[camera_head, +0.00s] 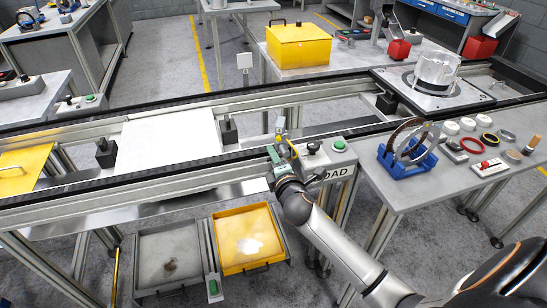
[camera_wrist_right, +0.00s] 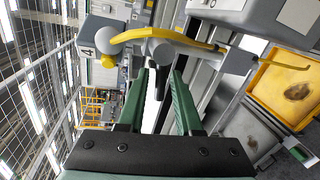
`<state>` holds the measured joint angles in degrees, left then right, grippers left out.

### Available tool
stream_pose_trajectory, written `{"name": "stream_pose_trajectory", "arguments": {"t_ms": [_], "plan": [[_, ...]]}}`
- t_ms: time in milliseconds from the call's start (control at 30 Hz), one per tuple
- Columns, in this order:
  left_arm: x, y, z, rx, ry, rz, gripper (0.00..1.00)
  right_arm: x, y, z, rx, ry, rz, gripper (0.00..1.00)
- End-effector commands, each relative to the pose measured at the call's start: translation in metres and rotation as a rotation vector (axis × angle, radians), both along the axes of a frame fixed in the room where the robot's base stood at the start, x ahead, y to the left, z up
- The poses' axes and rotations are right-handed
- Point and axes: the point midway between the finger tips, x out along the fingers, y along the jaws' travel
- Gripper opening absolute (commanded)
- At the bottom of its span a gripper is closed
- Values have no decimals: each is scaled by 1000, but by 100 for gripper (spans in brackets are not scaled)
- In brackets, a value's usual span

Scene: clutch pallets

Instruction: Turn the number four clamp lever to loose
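The clamp lever (camera_wrist_right: 165,36) is a curved yellow bar in the right wrist view. It crosses ahead of my fingertips, over a grey round hub (camera_wrist_right: 160,49). A yellow ball (camera_wrist_right: 108,60) shows at left, close to a plate marked 4 (camera_wrist_right: 86,51). My right gripper (camera_wrist_right: 162,73) has two green fingers spread apart, with a clear gap between them. Its tips are near the hub and lever; I cannot tell whether they touch. In the head view my right gripper (camera_head: 277,157) is at the conveyor's near edge, beside small yellow parts (camera_head: 279,124). My left gripper is not in view.
A control box with a green button (camera_head: 339,145) and a black knob stands right of the gripper. A side table (camera_head: 420,196) holds a blue stand (camera_head: 405,161) and small parts. A yellow tray (camera_head: 221,222) and a grey tray (camera_head: 139,245) sit below. A thin yellow rod (camera_wrist_right: 270,60) shows at right.

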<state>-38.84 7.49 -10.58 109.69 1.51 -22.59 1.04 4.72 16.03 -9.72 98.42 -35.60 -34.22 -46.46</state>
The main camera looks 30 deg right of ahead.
Motion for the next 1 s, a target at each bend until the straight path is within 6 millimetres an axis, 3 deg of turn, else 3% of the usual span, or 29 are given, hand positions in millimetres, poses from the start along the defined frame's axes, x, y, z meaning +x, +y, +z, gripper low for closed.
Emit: {"name": "stream_pose_trajectory", "arguments": {"t_ms": [100, 467, 1000], "plan": [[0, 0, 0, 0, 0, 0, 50, 0, 0, 0, -1, 0, -1, 44], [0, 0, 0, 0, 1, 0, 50, -8, 2, 2, -3, 1, 0, 44], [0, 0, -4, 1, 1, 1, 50, -99, 27, 19, -1, 1, 0, 44]]}}
